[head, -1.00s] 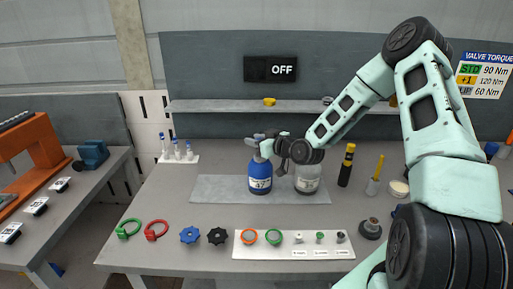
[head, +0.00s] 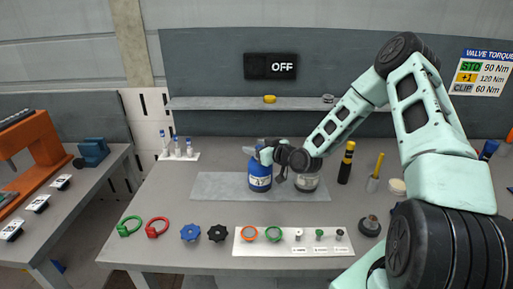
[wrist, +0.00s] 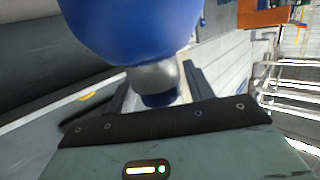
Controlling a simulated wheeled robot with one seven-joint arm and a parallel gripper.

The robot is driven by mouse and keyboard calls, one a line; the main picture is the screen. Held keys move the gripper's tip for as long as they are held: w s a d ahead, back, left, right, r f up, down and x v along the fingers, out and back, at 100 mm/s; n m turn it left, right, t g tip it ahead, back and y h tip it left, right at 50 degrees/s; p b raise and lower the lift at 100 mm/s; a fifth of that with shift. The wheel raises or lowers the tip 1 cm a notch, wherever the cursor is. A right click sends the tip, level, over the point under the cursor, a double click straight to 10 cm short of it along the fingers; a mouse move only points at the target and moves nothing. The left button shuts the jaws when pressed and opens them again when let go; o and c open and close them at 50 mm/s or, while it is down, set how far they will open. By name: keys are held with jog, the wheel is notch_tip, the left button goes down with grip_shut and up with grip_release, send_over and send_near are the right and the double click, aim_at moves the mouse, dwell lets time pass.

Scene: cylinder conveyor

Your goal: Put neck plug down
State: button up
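My gripper (head: 266,154) is at the top of the blue cylinder (head: 260,177), which stands upright on the grey mat. In the wrist view the cylinder's blue body (wrist: 130,25) fills the top. Its silvery neck, with a dark blue end piece (wrist: 160,98), lies between my two fingers (wrist: 160,90). I cannot tell whether the fingers press on it, or whether this piece is the neck plug. Small plug-like parts stand on the white labelled board: a grey one (head: 298,234), a green one (head: 319,233) and a dark one (head: 340,234).
A grey-white cylinder (head: 307,183) stands close right of the blue one, partly behind my arm. Orange (head: 249,234) and green rings share the white board (head: 270,249). Blue (head: 190,233) and black knobs lie left of it. A black-and-yellow tool (head: 346,163) stands on the right.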

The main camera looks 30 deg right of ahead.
jog(key=shift+s, duration=0.1)
jog(key=b+v, duration=0.2)
jog(key=v, duration=1.5)
jog(key=shift+r+b, duration=0.3)
jog(key=shift+r, duration=0.05)
